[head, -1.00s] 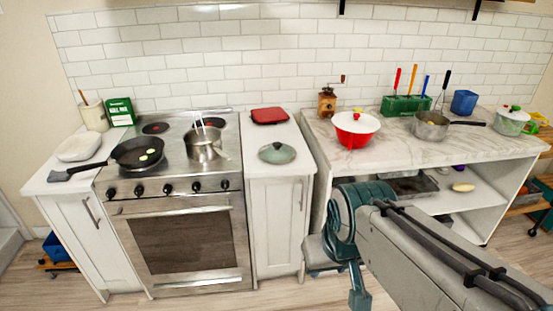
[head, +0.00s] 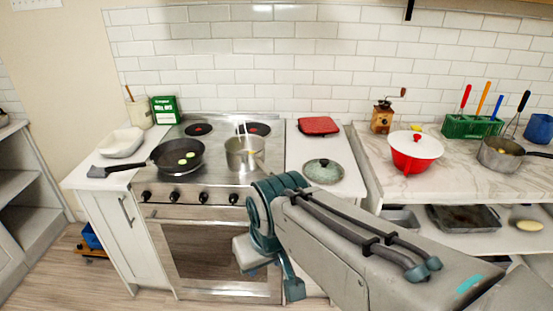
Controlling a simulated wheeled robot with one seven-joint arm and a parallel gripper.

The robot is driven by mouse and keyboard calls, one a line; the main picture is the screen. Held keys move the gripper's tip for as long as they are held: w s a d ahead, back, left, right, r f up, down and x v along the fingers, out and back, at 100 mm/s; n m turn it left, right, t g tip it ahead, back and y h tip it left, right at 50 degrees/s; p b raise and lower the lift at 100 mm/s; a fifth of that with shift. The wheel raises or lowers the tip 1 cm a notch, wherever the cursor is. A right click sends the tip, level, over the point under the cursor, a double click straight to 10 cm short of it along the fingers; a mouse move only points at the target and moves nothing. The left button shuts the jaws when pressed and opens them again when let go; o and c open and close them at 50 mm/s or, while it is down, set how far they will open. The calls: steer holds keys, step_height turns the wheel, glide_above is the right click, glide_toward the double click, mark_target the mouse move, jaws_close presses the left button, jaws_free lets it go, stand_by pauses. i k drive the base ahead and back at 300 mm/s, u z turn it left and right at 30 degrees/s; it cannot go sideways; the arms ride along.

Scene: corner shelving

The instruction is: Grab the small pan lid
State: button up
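The small pan lid (head: 323,171) is a greenish, round glass lid with a small dark knob. It lies flat on the narrow white counter just right of the stove. My arm reaches in from the lower right, and my gripper (head: 292,284) hangs in front of the stove and counter, lower and nearer than the lid. It is apart from the lid. The gripper's fingers are mostly hidden or turned away, so I cannot tell whether it is open or shut.
A saucepan (head: 244,154) and a black frying pan (head: 178,157) stand on the stove. A red board (head: 318,125) lies behind the lid.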

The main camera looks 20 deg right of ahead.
mark_target(320, 171)
steer(key=u, duration=0.05)
steer(key=i, duration=0.65)
steer(key=z, duration=0.85)
steer(key=i, duration=0.6)
steer(key=z, duration=0.7)
